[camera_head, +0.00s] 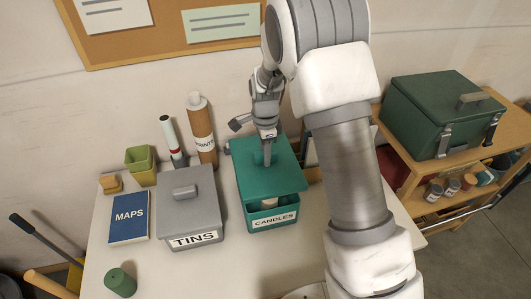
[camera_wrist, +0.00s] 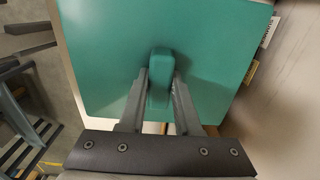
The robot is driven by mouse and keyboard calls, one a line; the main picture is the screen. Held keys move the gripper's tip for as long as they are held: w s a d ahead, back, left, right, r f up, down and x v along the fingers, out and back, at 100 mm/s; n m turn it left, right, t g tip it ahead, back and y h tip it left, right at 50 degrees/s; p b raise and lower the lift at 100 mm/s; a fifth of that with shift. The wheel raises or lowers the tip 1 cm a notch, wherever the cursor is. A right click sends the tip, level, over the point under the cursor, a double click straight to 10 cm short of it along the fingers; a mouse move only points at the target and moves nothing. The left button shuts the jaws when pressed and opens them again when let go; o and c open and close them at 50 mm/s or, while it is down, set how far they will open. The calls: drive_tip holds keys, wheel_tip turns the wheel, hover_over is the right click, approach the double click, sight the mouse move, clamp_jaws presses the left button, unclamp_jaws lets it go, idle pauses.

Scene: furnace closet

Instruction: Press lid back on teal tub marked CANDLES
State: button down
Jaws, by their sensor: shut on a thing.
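The teal tub (camera_head: 271,225) marked CANDLES stands on the white table, its label facing the front. Its teal lid (camera_head: 279,175) sits over the back part of the tub, and the front of the tub is uncovered. A pale candle (camera_head: 269,203) shows in that front gap. My gripper (camera_head: 266,155) reaches down from above and is shut on the lid's handle. In the wrist view, the two fingers stand on either side of the teal handle (camera_wrist: 160,75), with the flat lid (camera_wrist: 110,50) around it. I cannot tell whether the lid's back edge touches the rim.
A grey tub (camera_head: 190,205) marked TINS stands just left of the teal tub. A green cylinder (camera_head: 120,282) stands at the front. A wooden shelf with a green box (camera_head: 440,112) is at right.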

drive_tip(key=shift+f+b, duration=1.95)
drive_tip(key=shift+f, duration=1.05)
drive_tip(key=shift+f+b, duration=0.85)
drive_tip(key=shift+f, duration=0.4)
drive_tip(key=c, duration=0.5)
unclamp_jaws()
wheel_tip(320, 180, up, 17)
drive_tip(key=shift+f, duration=0.2)
drive_tip(key=shift+r, duration=0.4)
